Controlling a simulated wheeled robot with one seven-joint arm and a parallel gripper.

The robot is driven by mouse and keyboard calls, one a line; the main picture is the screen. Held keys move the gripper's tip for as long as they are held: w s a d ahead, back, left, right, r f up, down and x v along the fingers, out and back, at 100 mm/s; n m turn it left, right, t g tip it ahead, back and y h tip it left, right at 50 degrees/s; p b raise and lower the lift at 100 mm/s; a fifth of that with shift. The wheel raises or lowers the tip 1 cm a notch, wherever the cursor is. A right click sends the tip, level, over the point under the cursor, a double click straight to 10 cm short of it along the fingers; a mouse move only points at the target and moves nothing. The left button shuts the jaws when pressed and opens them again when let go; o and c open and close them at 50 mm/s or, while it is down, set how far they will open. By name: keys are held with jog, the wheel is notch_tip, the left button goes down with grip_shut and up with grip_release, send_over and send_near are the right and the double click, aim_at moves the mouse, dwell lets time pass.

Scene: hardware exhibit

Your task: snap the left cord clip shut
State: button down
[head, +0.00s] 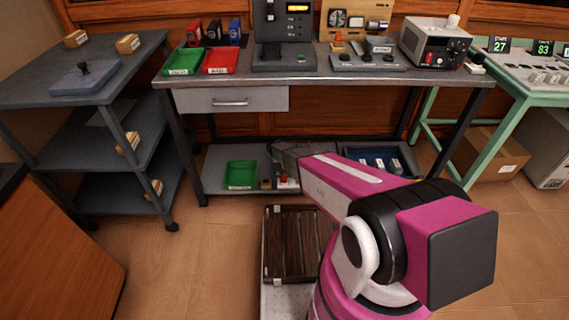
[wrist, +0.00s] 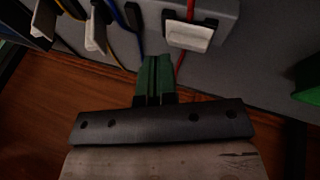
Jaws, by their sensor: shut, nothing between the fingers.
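My gripper (wrist: 155,64) shows in the wrist view with its two green fingers shut together and nothing between them. A pale cord clip (wrist: 188,36) with a red cord is right of the fingertips, on a grey surface, apart from them. Two more pale clip-like pieces, one by a blue cord (wrist: 95,34) and one farther left (wrist: 43,22), are at the upper left. I cannot tell which is the left clip or whether any lid is closed. In the head view my arm hides the gripper.
The grey workbench (head: 330,82) has a lower shelf (head: 215,165) with a green tray (head: 241,175) and a blue tray (head: 376,158). A shelved cart (head: 85,100) stands left. A green-framed table (head: 520,85) stands right.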

notch_tip(320, 180, up, 3)
jog(key=shift+r, duration=0.15)
jog(key=s+a+r, duration=0.3)
jog(key=a+r, duration=0.3)
jog(key=r, duration=0.1)
jog(key=shift+s+a, duration=0.1)
jog(key=shift+s, duration=0.05)
